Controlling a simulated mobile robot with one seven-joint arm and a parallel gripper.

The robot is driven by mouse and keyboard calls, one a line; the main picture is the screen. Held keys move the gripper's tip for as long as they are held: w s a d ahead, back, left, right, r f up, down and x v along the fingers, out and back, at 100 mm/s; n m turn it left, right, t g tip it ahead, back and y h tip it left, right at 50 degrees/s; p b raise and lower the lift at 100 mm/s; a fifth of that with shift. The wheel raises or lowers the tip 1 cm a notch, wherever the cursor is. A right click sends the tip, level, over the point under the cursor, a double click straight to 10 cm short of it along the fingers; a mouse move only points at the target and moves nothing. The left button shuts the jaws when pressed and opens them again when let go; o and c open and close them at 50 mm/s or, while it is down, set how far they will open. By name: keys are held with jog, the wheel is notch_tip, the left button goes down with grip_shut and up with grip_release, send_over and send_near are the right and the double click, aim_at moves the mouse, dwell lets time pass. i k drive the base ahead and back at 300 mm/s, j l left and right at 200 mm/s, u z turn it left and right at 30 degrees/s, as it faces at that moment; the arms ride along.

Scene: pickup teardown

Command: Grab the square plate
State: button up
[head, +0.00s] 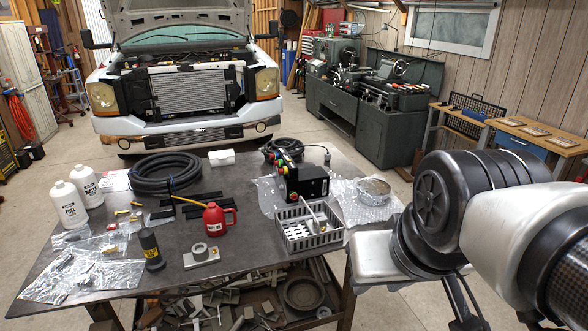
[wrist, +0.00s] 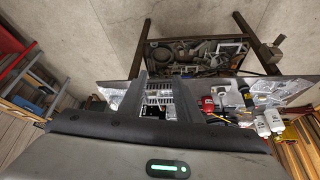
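A light grey square plate (head: 201,257) lies on the dark table, with a grey ring-shaped part (head: 199,251) on top of it. It stands between a black cylinder and a red can, near the table's front edge. In the wrist view the plate (wrist: 231,98) appears small, right of my fingers. My gripper (wrist: 160,76) is open and empty, its two dark fingers apart with the grey basket seen between them. In the head view my arm is at the right, off the table's right side, well away from the plate.
The table (head: 110,288) also holds a red can (head: 217,220), black cylinder (head: 151,251), grey basket (head: 309,232), black box (head: 303,182), coiled hose (head: 165,174), white bottles (head: 67,205) and plastic bags (head: 85,279). A truck (head: 181,84) stands behind.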

aim_at(325, 225)
jog(key=i+l+u, duration=0.15)
jog(key=i+l, duration=0.2)
jog(key=i+l+u, duration=0.15)
jog(key=i+l, duration=0.15)
jog(key=i+l+u, duration=0.1)
jog(key=i+l, duration=0.2)
jog(key=l, duration=0.2)
jog(key=i+l+u, duration=0.15)
jog(key=i+l, duration=0.15)
jog(key=l, duration=0.1)
